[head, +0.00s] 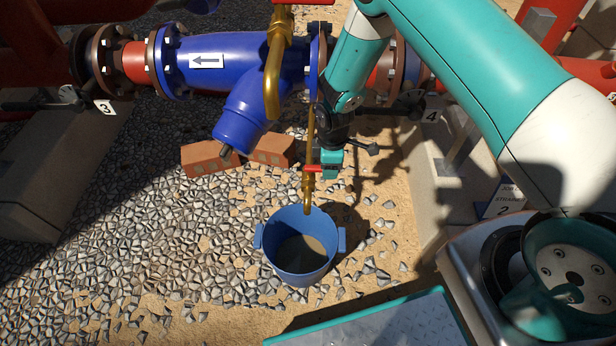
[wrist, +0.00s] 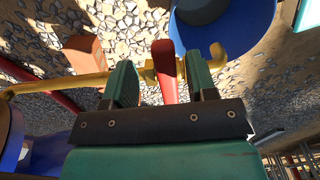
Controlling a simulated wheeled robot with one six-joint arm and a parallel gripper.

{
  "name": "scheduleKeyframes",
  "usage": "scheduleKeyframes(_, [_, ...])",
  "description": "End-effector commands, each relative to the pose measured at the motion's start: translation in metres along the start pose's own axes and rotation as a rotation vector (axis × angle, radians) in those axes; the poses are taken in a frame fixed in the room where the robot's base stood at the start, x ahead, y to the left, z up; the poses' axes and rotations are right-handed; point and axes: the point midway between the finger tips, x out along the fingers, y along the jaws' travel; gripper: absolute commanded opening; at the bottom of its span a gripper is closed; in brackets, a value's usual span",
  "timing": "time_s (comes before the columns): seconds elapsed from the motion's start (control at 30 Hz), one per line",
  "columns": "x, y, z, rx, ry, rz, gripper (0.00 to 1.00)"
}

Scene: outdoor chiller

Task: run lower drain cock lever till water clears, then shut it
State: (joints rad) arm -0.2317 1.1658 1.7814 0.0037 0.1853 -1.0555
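The lower drain cock (head: 308,182) sits on a thin brass pipe below the blue strainer (head: 248,95). Its red lever (head: 314,168) lies crosswise to the pipe. In the wrist view the red lever (wrist: 164,75) stands between the two teal fingers of my gripper (wrist: 162,72), with a gap on each side. My gripper also shows in the head view (head: 325,165), right at the cock. The blue bucket (head: 268,247) stands under the pipe's outlet, and a brownish patch shows inside it. I see no water stream from the outlet.
Another red lever (head: 303,2) is at the top edge, above a thicker brass pipe (head: 273,75). Bricks (head: 212,158) lie left of the drain pipe. A concrete plinth (head: 432,165) stands to the right. Gravel left of the bucket is clear.

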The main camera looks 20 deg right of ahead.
Motion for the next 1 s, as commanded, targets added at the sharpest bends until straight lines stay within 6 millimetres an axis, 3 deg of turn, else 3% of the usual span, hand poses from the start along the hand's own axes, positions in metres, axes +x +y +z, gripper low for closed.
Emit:
scheduleKeyframes(0.13, [0.001,-0.002,0.0,0.0,-0.001,-0.005,0.52])
scheduleKeyframes(0.23, [0.001,-0.002,0.0,0.0,-0.001,-0.006,0.75])
scheduleKeyframes(0.27, [0.001,-0.003,0.0,0.0,-0.001,-0.007,0.77])
scheduleKeyframes(0.57, [-0.002,-0.003,0.0,0.0,-0.001,-0.009,0.77])
scheduleKeyframes(1.0, [-0.052,-0.003,0.0,0.0,-0.001,-0.009,0.77])
